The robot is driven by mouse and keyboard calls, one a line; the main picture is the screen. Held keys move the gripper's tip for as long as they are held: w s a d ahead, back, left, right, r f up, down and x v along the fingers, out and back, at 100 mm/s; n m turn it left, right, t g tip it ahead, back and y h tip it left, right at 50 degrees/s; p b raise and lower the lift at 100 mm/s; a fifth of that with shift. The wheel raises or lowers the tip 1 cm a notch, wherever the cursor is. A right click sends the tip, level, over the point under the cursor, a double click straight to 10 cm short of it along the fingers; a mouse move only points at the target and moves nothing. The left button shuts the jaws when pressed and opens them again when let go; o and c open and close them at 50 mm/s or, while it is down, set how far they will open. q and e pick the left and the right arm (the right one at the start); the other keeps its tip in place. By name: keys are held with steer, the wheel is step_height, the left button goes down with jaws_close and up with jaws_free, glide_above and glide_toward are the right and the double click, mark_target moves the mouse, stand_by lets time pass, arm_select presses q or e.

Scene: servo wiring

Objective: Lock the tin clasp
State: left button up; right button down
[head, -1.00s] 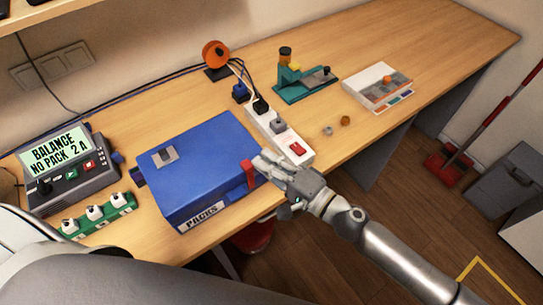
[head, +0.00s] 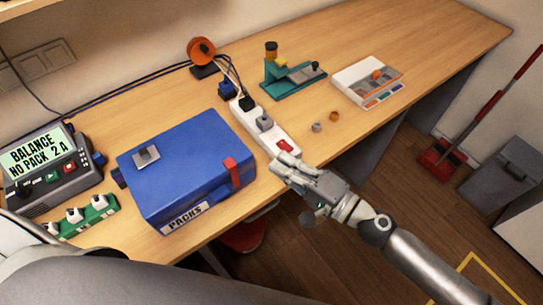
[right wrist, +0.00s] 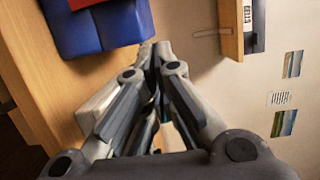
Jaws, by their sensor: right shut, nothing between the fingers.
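The blue tin (head: 185,165) stands closed on the bench, with a "PACKS" label on its front side. Its red clasp (head: 232,172) lies over the lid's right edge and down the side wall. I cannot tell from here whether it is latched. In the right wrist view the tin (right wrist: 110,25) and part of the red clasp (right wrist: 85,3) show at the top left. My right gripper (head: 280,173) is shut and empty, to the right of the clasp and apart from it, near the bench's front edge. My left gripper is out of view.
A white power strip (head: 268,130) lies right behind the tin, close to my right gripper's fingers. A charger (head: 50,170) and a green strip (head: 80,218) are on the left. A teal stand (head: 293,82) and a white tray (head: 367,82) stand farther back.

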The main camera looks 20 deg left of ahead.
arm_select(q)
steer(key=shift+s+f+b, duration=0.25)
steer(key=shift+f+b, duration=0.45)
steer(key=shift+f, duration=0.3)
arm_select(e)
steer(key=v, duration=0.4)
steer(key=shift+w+d, duration=0.15)
steer(key=shift+d, duration=0.1)
